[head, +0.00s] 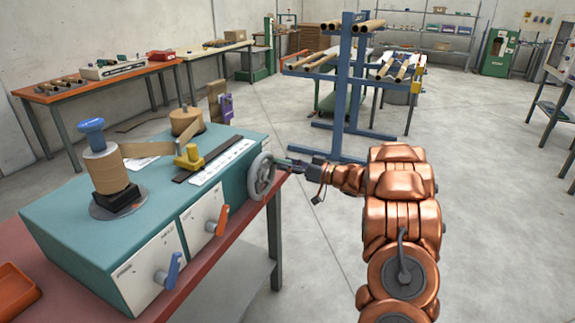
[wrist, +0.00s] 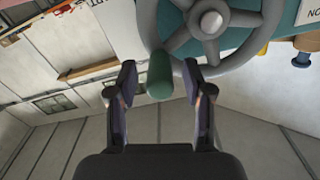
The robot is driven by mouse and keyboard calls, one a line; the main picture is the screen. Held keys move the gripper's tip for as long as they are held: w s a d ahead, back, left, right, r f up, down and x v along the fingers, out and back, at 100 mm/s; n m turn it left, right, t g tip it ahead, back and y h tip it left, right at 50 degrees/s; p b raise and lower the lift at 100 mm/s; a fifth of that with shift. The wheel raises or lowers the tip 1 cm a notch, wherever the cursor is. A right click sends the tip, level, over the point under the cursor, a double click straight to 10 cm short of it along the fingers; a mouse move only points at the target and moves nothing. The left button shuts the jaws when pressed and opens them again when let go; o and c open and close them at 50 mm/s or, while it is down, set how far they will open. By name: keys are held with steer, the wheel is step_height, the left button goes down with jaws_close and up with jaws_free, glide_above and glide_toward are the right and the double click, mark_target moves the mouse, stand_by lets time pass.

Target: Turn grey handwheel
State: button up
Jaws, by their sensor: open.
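The grey handwheel (head: 262,177) is on the right end of the teal winder (head: 150,175). In the wrist view the handwheel (wrist: 243,45) fills the top, with a bright hub and several spokes. Its green handle (wrist: 160,77) sticks out from the rim toward my gripper. My gripper (wrist: 160,72) is open, with one finger on each side of the green handle and a visible gap on both sides. In the head view my gripper (head: 291,164) reaches the wheel from the right; its fingers are small and dark there, so contact is hard to tell.
The winder stands on a red-topped bench (head: 235,225). An orange lever (head: 217,220) and a blue lever (head: 168,272) project from its front. A blue rack (head: 350,90) with cardboard tubes stands behind my arm. The floor to the right is clear.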

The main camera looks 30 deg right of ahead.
steer(key=shift+c, duration=0.3)
jaws_close()
stand_by(0.4)
